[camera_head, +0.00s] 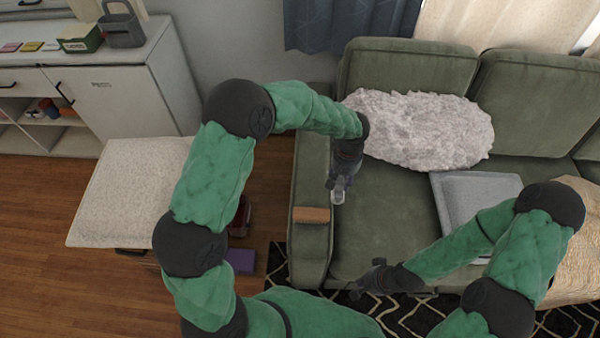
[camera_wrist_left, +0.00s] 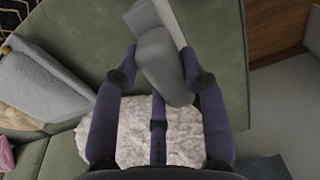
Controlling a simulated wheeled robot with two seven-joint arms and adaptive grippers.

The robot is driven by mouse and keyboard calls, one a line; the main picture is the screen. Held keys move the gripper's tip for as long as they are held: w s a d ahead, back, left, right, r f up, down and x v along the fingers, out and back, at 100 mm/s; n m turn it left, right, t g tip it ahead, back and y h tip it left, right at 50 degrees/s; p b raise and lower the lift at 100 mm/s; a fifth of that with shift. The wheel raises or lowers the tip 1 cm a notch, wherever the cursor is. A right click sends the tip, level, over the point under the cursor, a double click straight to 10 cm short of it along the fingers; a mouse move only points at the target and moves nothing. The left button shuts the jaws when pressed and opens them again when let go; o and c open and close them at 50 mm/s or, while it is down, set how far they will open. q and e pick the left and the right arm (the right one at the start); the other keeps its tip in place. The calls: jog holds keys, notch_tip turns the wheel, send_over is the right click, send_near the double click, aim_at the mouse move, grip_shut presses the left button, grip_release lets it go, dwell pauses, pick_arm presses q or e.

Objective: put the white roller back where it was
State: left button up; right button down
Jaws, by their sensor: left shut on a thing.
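My left gripper (camera_head: 343,178) hangs over the left seat of the green sofa, beside its armrest. It is shut on a small pale thing, which I take for the white roller (camera_head: 338,195). In the left wrist view the held roller (camera_wrist_left: 163,62) shows as a rounded grey body with a white strip along one side, between the fingers (camera_wrist_left: 162,80). Part of it is hidden by the fingers. My right gripper (camera_head: 370,280) is low in front of the sofa, over the dark patterned rug, with its fingers apart and nothing visible between them.
A fluffy white cushion (camera_head: 430,130) lies against the backrest. A pale-topped table (camera_head: 130,190) stands at the left.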

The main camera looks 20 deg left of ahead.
pick_arm(q)
jog(key=shift+w+a+f+b, duration=1.05)
jog(key=shift+w+a+f, duration=0.45)
jog(key=shift+a+f, duration=0.5)
jog(key=shift+w+a+f+b, duration=1.1)
jog(key=shift+w+a+f, duration=0.4)
jog(key=shift+f, duration=0.75)
jog(key=shift+w+a+f+b, duration=1.05)
jog(key=shift+w+a+f, duration=0.4)
jog(key=shift+a+f, duration=0.55)
jog(key=shift+d+f, duration=0.15)
jog(key=shift+f, duration=0.05)
jog(key=shift+f, duration=0.1)
jog(key=o, duration=1.2)
notch_tip(320, 180, up, 12)
jog(key=p, duration=0.4)
